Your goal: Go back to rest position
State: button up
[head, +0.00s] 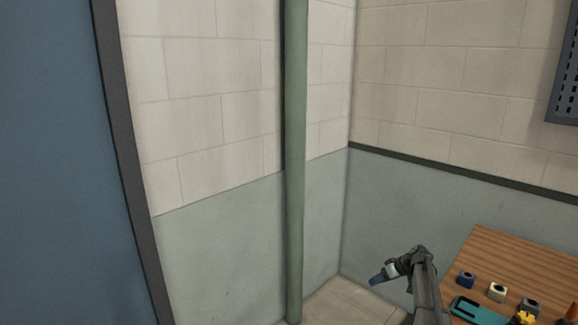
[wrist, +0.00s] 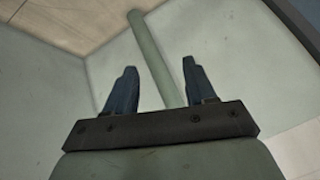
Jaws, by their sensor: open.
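My gripper (head: 377,279) is in the lower right part of the head view, left of the wooden table. It points left toward the corner of the room and is clear of the table. In the wrist view its two dark blue fingers (wrist: 158,85) stand apart with nothing between them. The green pipe shows behind the gap between them.
A vertical green pipe (head: 295,150) stands by the wall. A blue panel (head: 50,160) fills the left side.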

jog(key=s+a+f+m+g, duration=0.1)
jog(key=s+a+f+g, duration=0.1)
jog(key=s+a+f, duration=0.65)
jog(key=s+a+f+m+g+h, duration=0.1)
jog(key=s+a+f+g, duration=0.3)
jog(key=s+f, duration=0.75)
jog(key=s+a+f+m+g, duration=0.1)
jog(key=s+a+f, duration=0.65)
jog(key=s, duration=0.65)
jog(key=s+a+f+m+g+h, duration=0.1)
jog(key=s+a+f+g, duration=0.1)
jog(key=s, duration=0.7)
jog(key=s+a+f+g, duration=0.2)
jog(key=s, duration=0.8)
jog(key=s+d+r+m+h, duration=0.1)
jog(key=s+d+h, duration=0.3)
jog(key=s, duration=0.7)
jog(key=shift+d+m, duration=0.3)
jog(key=shift+d, duration=0.45)
